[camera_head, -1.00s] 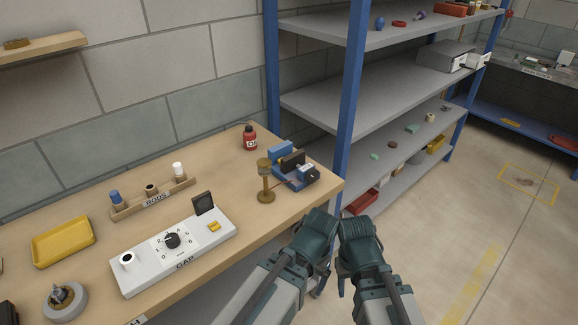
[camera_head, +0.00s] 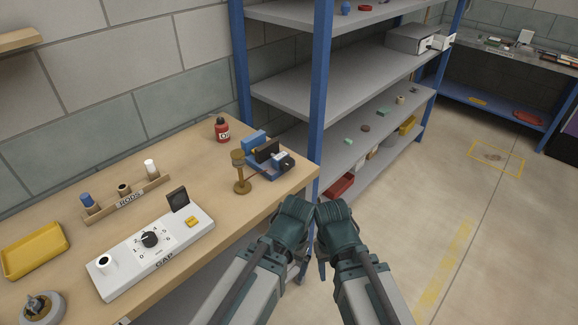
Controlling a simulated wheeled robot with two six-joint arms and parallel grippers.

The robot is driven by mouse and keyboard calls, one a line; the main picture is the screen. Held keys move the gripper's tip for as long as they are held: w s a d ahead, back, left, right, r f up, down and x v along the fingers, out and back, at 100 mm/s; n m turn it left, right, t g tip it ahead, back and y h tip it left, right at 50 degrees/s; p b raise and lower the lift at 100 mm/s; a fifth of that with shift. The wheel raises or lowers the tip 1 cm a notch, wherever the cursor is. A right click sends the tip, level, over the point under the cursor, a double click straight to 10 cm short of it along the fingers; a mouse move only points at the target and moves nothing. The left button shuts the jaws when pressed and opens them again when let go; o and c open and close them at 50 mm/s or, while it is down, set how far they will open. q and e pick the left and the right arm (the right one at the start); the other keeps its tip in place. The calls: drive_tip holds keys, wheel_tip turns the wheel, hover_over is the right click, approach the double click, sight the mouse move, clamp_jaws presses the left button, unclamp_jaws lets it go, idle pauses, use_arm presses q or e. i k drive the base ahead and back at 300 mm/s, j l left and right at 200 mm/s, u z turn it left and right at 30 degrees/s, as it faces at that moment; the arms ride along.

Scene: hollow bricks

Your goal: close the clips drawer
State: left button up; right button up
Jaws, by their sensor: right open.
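I see no drawer marked as the clips drawer in this view. My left gripper (camera_head: 291,222) and my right gripper (camera_head: 335,226) are side by side, low in the middle of the picture, in front of the workbench's right end and the shelf post. The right gripper is open, and I see nothing in it. The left gripper's fingers are seen from behind, so I cannot tell whether they are open or shut.
The wooden workbench (camera_head: 215,154) holds a white GAP box (camera_head: 125,278), a RODS rack (camera_head: 130,196), a yellow tray (camera_head: 36,250), a red bottle (camera_head: 221,130) and a blue device (camera_head: 268,157). A blue-posted shelf unit (camera_head: 318,105) stands behind. Open floor (camera_head: 440,200) lies right.

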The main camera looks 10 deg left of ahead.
sight(436, 39)
drive_tip(key=i+l+z, duration=0.35)
drive_tip(key=i, duration=0.2)
drive_tip(key=i+l+z, duration=0.4)
drive_tip(key=i, duration=0.25)
drive_tip(key=i+z, duration=0.35)
drive_tip(key=i, duration=2.05)
drive_tip(key=i+l+u, duration=0.1)
drive_tip(key=i+u, duration=0.2)
drive_tip(key=i, duration=0.2)
drive_tip(key=i+l+u, duration=0.25)
drive_tip(key=i, duration=0.2)
drive_tip(key=i+l+u, duration=0.3)
drive_tip(key=i, duration=0.2)
drive_tip(key=j, duration=0.1)
